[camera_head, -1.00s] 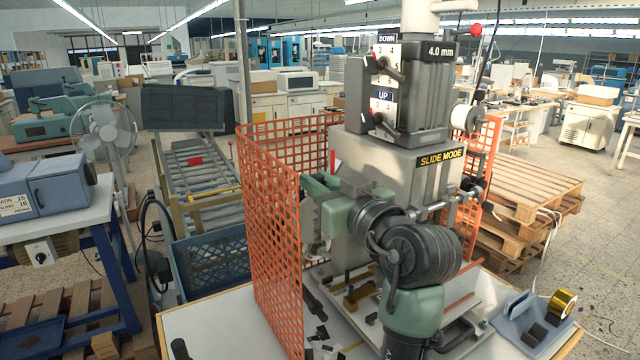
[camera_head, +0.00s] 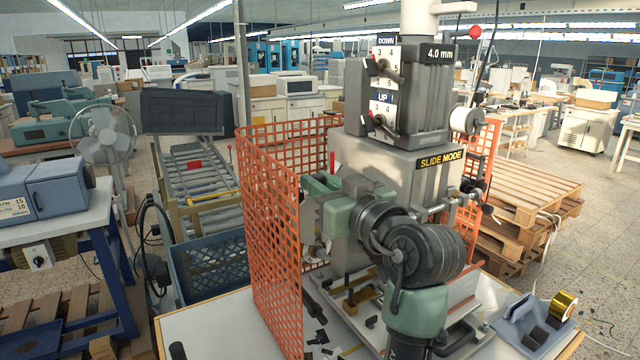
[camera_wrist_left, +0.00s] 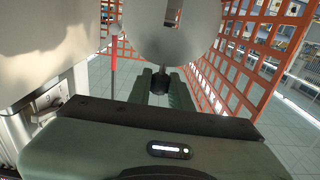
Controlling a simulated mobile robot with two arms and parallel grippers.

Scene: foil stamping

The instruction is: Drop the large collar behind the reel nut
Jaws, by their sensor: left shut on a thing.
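My left gripper (camera_head: 314,188) is beside the left side of the grey stamping press (camera_head: 380,165), behind the orange mesh guard. In the left wrist view its green fingers (camera_wrist_left: 161,88) are shut on a small dark round piece (camera_wrist_left: 159,79). A thin grey stem meets this piece, just below a large pale disc (camera_wrist_left: 160,28). I cannot tell whether the dark piece is the large collar or the reel nut. In the head view my own arm and the mesh hide most of the grip. My right gripper is not in view.
The orange mesh guard (camera_head: 272,235) stands close on the left of my arm. Small dark parts (camera_head: 320,338) lie on the white tabletop (camera_head: 215,325). A blue-grey holder (camera_head: 520,330) and a gold foil roll (camera_head: 562,306) are at the right corner.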

